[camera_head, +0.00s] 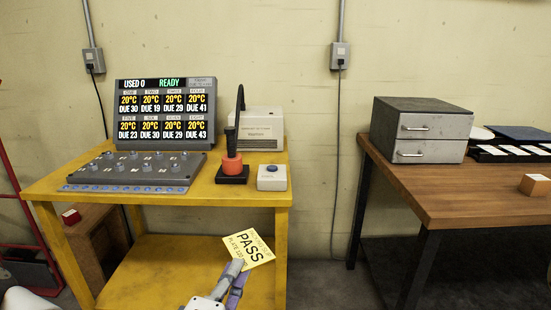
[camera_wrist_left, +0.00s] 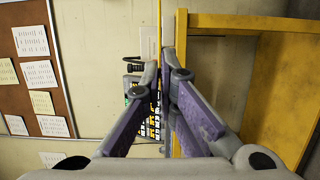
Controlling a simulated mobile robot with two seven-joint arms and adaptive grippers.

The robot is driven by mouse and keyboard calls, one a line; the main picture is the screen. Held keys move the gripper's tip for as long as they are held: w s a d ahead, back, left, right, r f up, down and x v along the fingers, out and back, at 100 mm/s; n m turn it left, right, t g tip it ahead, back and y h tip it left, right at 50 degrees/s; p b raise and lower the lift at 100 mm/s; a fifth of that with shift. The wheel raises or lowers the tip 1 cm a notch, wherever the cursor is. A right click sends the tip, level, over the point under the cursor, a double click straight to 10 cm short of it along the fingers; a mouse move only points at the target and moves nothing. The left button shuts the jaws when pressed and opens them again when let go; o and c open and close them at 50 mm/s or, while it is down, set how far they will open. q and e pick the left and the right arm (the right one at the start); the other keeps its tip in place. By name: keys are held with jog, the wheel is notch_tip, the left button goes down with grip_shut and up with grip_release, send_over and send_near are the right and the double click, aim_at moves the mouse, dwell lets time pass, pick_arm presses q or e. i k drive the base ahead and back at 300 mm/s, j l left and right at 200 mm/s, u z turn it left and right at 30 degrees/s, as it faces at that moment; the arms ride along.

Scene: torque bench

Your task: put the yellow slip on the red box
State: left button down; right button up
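The yellow slip (camera_head: 248,250), printed PASS in large black letters, is tilted in front of the yellow bench. My left gripper (camera_head: 236,274), with purple-lined fingers, is shut on its lower edge. In the left wrist view the slip (camera_wrist_left: 160,40) shows edge-on as a thin yellow line between the fingertips of the left gripper (camera_wrist_left: 166,82). A small box with a red top and pale side (camera_head: 71,216) sits low at the left, on a brown wooden box partly behind the bench's leg. My right gripper is not in view.
The yellow bench (camera_head: 50,188) carries a display panel, a grey plate with several sockets, a red-based tool and a blue-button box (camera_head: 271,178). Its lower shelf (camera_head: 150,280) looks clear.

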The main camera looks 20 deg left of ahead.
aim_at(70, 212)
jog(key=j, duration=1.35)
jog(key=i+j, duration=0.1)
jog(key=j, duration=1.2)
jog(key=i+j, duration=0.1)
jog(key=j, duration=2.5)
jog(key=i+z, duration=0.05)
jog(key=i, duration=0.05)
